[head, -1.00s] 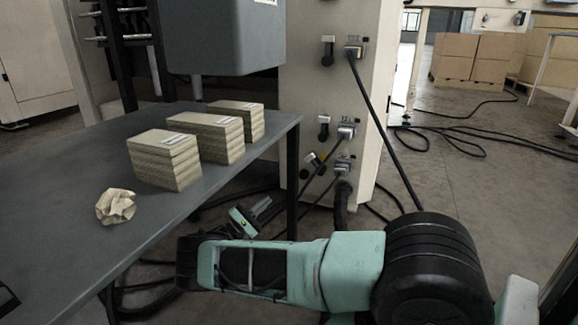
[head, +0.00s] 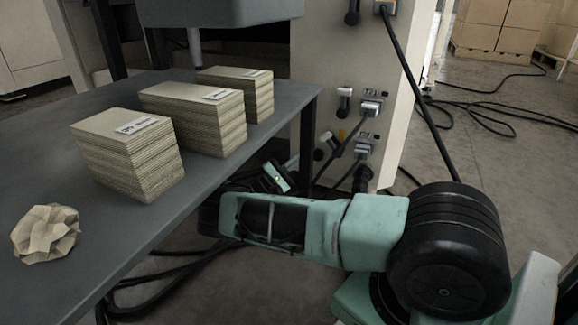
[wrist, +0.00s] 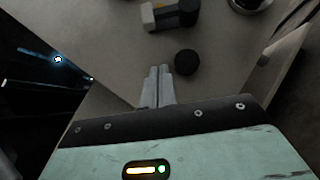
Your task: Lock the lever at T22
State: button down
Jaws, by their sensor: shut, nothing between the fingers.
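On the pale cabinet, a lever with a dark handle and a pale end (head: 345,100) hangs straight beside the upper plugged connector (head: 371,107). A label above starts with "T2"; its last character is unclear. Below, a second lever (head: 327,139) is tilted, with a yellow mark beside it. It seems to be the pale-ended dark lever at the top of the wrist view (wrist: 170,13). A black round knob (wrist: 187,62) lies below it. My gripper (wrist: 157,72) is shut and empty, just left of the knob and below the lever, apparently apart from both. In the head view, my gripper (head: 291,162) is partly hidden.
A grey table (head: 215,190) on the left holds paper stacks (head: 135,150) and a crumpled paper ball (head: 46,233). Its corner and leg stand close to my gripper. Cables (head: 402,75) hang from the connectors. The floor at right is open, with loose cables.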

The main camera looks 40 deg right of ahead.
aim_at(333, 144)
jog(key=s+d+r+p, duration=0.3)
jog(key=d+r+p, duration=0.1)
jog(key=p, duration=0.2)
jog(key=shift+s+d+r, duration=0.15)
jog(key=shift+s+r, duration=0.15)
